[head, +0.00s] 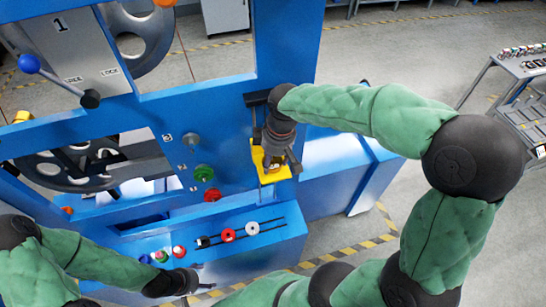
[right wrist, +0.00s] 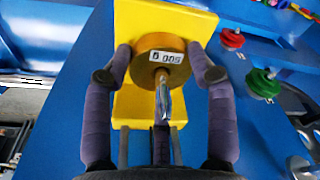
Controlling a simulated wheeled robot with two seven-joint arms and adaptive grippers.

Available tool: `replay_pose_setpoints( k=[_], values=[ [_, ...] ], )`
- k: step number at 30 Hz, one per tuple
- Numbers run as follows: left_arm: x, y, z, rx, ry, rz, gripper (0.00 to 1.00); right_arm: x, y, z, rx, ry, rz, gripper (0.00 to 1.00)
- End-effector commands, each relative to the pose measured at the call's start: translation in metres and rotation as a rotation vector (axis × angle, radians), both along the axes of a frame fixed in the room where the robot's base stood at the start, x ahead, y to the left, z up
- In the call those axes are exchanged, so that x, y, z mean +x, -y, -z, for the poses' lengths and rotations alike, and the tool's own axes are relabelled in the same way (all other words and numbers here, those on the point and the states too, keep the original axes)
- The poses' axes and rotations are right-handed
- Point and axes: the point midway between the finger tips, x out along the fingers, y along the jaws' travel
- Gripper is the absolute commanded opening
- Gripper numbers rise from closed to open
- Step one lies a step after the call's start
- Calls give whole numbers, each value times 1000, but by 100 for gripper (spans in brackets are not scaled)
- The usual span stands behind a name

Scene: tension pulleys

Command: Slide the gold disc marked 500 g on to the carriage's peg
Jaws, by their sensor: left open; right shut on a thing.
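The gold disc (right wrist: 150,58) with an upside-down 500 g label is between the two fingers of my right gripper (right wrist: 165,60) in the right wrist view. The gripper is shut on its sides. The disc is in front of the yellow carriage (right wrist: 190,22); whether it touches the plate is unclear. A metal peg (right wrist: 162,95) points towards the camera from near the disc's middle. In the head view my right gripper (head: 278,160) covers most of the yellow carriage (head: 258,158) and disc. My left gripper (head: 190,282) is low, in front of the blue shelf, open.
A green disc (head: 203,172) and a red disc (head: 212,194) sit on the blue panel left of the carriage. Several small discs line the lower blue shelf (head: 275,240). A blue-knobbed lever (head: 30,64) stands out at upper left. A side table (head: 505,75) is at far right.

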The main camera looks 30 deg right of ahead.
Motion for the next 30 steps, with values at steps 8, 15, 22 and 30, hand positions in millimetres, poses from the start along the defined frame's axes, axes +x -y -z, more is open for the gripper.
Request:
replay_pose_setpoints(
  k=[8,15,22,30],
  values=[
    [0,0,2,0,0,0,74,0,0,2,0,2,0,0],
    [0,0,3,0,0,0,74,0,0,3,0,2,0,0],
    [0,0,3,0,0,0,74,0,0,3,0,1,0,65],
    [0,0,3,0,0,0,74,0,0,3,0,1,0,84]
  ],
)
